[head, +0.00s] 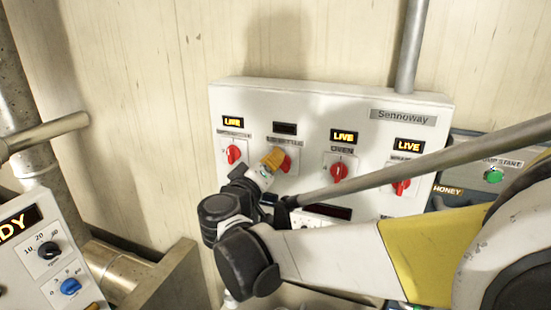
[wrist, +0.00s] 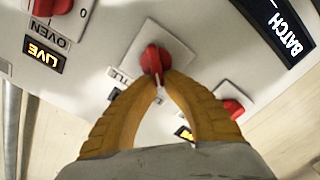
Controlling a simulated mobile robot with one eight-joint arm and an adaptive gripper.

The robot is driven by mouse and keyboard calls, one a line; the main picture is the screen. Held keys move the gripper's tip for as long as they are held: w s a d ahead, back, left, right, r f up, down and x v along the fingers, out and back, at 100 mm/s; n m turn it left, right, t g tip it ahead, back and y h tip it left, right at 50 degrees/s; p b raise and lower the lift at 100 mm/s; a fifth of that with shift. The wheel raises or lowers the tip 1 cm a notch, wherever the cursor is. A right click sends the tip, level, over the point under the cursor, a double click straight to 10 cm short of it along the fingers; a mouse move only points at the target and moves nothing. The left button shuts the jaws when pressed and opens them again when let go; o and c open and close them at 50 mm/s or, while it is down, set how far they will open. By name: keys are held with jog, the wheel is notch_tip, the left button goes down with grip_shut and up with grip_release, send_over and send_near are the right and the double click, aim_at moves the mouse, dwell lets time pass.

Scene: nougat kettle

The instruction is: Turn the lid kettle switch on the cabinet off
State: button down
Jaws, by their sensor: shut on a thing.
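The white cabinet (head: 330,98) stands against the wall with a row of red rotary switches. The second switch from the left (head: 287,164), its label partly covered and ending in "TTLE", is between my yellow finger pads. My gripper (head: 274,158) is shut on this red knob. In the wrist view the knob (wrist: 154,58) shows between the fingertips (wrist: 160,88). The display above this switch (head: 284,128) is dark. The fingers hide part of the dial plate, so I cannot tell the knob's exact position.
The left switch (head: 233,154), oven switch (head: 339,172) and right switch (head: 401,186) have lit LIVE displays above them. A grey bar (head: 430,158) crosses in front of the cabinet. Another panel (head: 25,250) with knobs stands at left. A green start button (head: 493,175) is at right.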

jog(key=n+b, duration=0.1)
jog(key=n, duration=0.1)
jog(key=f+n+b, duration=0.1)
jog(key=n, duration=0.1)
jog(key=shift+w+a+f+n, duration=0.1)
jog(key=shift+a+f+n, duration=0.05)
jog(key=shift+n, duration=0.15)
jog(key=shift+w+f+n+b, duration=0.15)
jog(key=shift+n+b, duration=0.25)
jog(key=shift+n, duration=0.6)
jog(key=shift+s+f+n+b, duration=0.1)
jog(key=shift+n+b, duration=0.3)
jog(key=shift+n, duration=0.6)
jog(key=c, duration=1.6)
grip_release()
jog(key=shift+o, duration=0.6)
jog(key=shift+w, duration=0.2)
jog(key=v, duration=1.2)
